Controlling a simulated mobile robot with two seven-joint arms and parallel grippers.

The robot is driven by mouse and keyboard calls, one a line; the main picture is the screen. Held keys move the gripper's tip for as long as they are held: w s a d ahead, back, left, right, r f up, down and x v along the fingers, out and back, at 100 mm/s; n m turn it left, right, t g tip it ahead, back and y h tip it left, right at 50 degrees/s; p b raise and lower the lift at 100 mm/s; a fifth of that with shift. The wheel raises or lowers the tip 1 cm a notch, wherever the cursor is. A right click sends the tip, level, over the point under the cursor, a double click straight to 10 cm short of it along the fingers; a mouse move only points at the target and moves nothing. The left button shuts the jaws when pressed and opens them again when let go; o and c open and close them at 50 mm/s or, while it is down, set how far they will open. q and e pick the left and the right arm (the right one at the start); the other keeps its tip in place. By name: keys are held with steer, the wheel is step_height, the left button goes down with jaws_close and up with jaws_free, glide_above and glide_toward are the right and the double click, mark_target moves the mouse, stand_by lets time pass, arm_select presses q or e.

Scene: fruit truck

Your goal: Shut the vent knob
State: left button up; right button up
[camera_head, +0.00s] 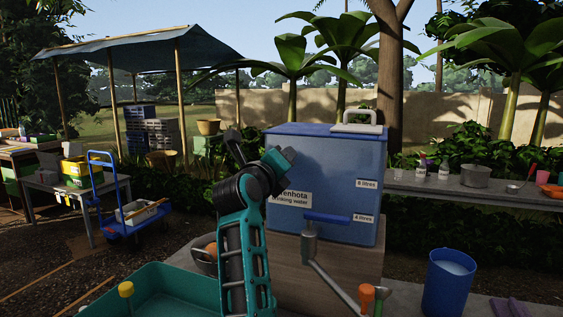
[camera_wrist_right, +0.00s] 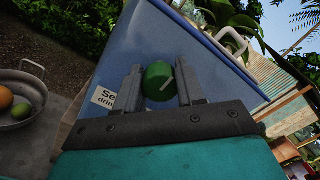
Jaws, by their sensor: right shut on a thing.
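The vent knob (camera_wrist_right: 157,84) is a round green knob with a pale line on its face, on the blue water tank (camera_wrist_right: 195,55). My right gripper (camera_wrist_right: 161,90) is shut on the knob, one grey finger on each side of it. In the head view the right gripper (camera_head: 280,160) is at the upper left of the tank (camera_head: 345,165), above the drinking water label (camera_head: 291,197). Its fingertips and the knob are hidden there. My left gripper is not in view.
The tank stands on a wooden block (camera_head: 290,272), with a blue-handled tap (camera_head: 325,218) at its front. A white handle (camera_head: 358,121) is on its lid. A green tray (camera_head: 170,285) is at lower left, a metal pan (camera_wrist_right: 45,100) beside the tank, and a blue bucket (camera_head: 447,285) at right.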

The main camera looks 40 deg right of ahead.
steer(key=o, duration=1)
steer(key=b+v, duration=0.2)
steer(key=v, duration=1.1)
